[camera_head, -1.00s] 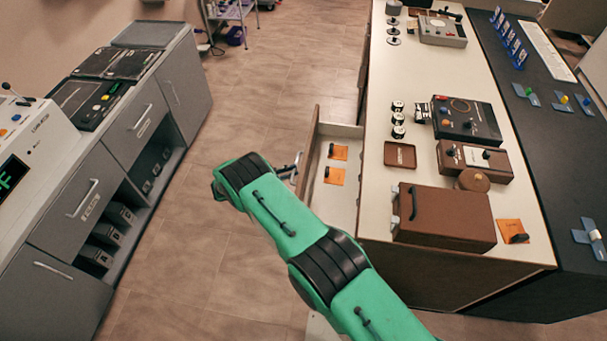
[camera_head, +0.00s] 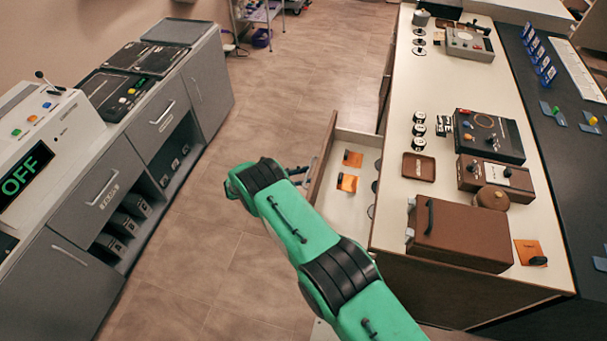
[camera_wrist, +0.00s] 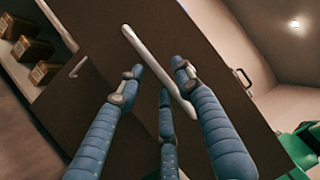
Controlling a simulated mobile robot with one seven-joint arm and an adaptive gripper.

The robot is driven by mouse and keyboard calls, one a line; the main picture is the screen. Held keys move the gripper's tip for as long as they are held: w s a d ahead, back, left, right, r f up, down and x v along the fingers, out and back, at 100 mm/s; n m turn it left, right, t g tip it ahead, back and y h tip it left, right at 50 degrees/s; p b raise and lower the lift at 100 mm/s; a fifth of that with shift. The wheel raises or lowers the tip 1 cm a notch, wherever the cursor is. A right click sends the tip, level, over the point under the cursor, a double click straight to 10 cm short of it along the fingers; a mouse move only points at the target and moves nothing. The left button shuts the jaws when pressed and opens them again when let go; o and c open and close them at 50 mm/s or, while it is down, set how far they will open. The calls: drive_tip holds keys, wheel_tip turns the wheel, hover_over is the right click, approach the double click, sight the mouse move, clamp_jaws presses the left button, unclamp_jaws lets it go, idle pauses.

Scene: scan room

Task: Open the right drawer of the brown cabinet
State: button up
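The brown cabinet (camera_head: 450,296) has a pale top and stands at the right in the head view. One of its drawers (camera_head: 345,205) is pulled out, showing its pale inside with orange tags. My gripper (camera_head: 304,178) is at the outer side of the drawer's front, largely hidden by my green arm. In the wrist view my blue-grey fingers (camera_wrist: 158,80) reach around a pale bar handle (camera_wrist: 150,60) on a dark brown front (camera_wrist: 105,30). The exact contact is partly hidden.
A brown case (camera_head: 460,235), a tray (camera_head: 419,166) and several devices stand on the cabinet top. A grey cabinet (camera_head: 75,210) with drawers and an open shelf is at the left. Bare tiled floor (camera_head: 255,110) lies between the cabinets.

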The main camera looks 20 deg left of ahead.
wheel_tip(320, 180, up, 6)
drive_tip(key=s+a, duration=0.1)
drive_tip(key=a, duration=0.1)
drive_tip(key=shift+a+r, duration=0.2)
drive_tip(key=shift+r, duration=0.05)
idle(0.5)
